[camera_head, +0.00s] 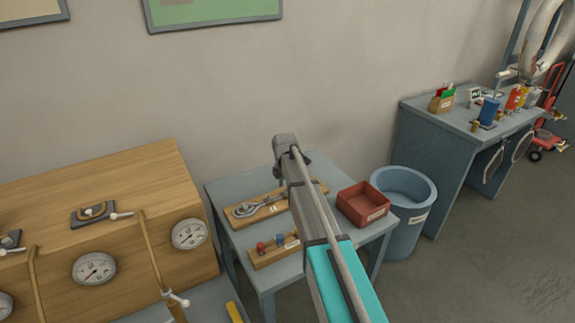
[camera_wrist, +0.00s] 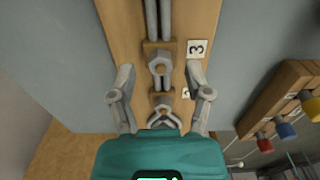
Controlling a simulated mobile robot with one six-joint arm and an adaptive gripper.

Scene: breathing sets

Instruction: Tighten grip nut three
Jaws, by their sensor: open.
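My gripper (camera_wrist: 160,70) is open, its two grey fingers spread over a wooden board (camera_wrist: 122,25). A grey hexagonal tool head (camera_wrist: 160,63) shows between the fingertips, with no finger visibly touching it. A second tool head (camera_wrist: 163,104) lies nearer the palm. A label reading 3 (camera_wrist: 197,48) is beside the right fingertip; another label, partly hidden, is below it. In the head view, wrench-like tools (camera_head: 245,211) lie on this board on a grey table (camera_head: 228,185), and my arm hides part of it. I cannot tell which part is grip nut three.
A red tray (camera_head: 362,205) and a small wooden block with coloured knobs (camera_head: 272,250) share the table. A blue bin (camera_head: 404,190) stands right of it. A wooden cabinet with gauges (camera_head: 95,268) and upright pipes (camera_head: 152,255) stands left. A cluttered bench (camera_head: 425,112) is at back right.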

